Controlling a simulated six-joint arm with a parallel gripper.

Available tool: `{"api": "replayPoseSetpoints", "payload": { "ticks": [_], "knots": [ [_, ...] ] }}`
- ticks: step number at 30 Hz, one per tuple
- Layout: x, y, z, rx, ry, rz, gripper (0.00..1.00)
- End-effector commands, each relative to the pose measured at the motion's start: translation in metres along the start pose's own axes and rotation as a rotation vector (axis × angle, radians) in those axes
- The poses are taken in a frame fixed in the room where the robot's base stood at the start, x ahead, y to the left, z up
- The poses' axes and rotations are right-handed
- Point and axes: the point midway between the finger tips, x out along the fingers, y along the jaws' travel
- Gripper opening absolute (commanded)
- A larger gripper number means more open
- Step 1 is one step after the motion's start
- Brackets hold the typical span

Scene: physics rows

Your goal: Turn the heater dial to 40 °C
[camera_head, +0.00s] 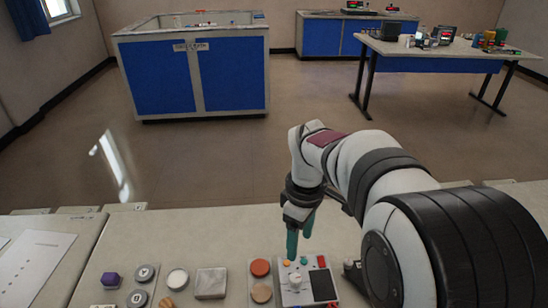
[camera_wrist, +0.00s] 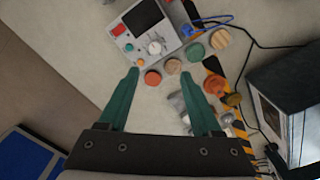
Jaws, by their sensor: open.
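The heater (camera_head: 309,291) is a light grey box on the bench in the head view, with a dark screen, coloured buttons and a white dial (camera_head: 295,279). In the wrist view the heater (camera_wrist: 172,39) is at the top, with its dial (camera_wrist: 155,47) beyond the fingertips. The dial's setting is too small to read. My gripper (camera_head: 299,238) has teal fingers pointing down above the heater's far edge, apart from the dial. In the wrist view my gripper (camera_wrist: 160,73) is open and empty, its fingers spread wide.
A red-orange disc (camera_head: 260,268) and a tan disc (camera_head: 261,293) lie left of the heater. A grey square block (camera_head: 210,283), a white round piece (camera_head: 178,279) and a purple piece (camera_head: 110,280) lie farther left. Blue and dark cables (camera_wrist: 212,20) run beside the heater.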

Motion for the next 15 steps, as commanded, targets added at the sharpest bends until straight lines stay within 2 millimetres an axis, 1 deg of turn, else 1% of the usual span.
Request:
{"api": "replayPoseSetpoints", "payload": {
  "ticks": [1, 2, 5, 8, 15],
  "knots": [
    [0.005, 0.007, -0.005, -0.047, -0.004, 0.002, 0.66],
    [0.007, 0.009, -0.007, -0.067, -0.005, 0.004, 0.66],
    [0.018, 0.011, -0.008, -0.089, -0.007, 0.004, 0.66],
    [0.04, 0.01, -0.007, -0.086, -0.008, 0.002, 0.66],
    [0.106, 0.01, -0.006, -0.083, -0.009, 0.001, 0.66]
  ]
}}
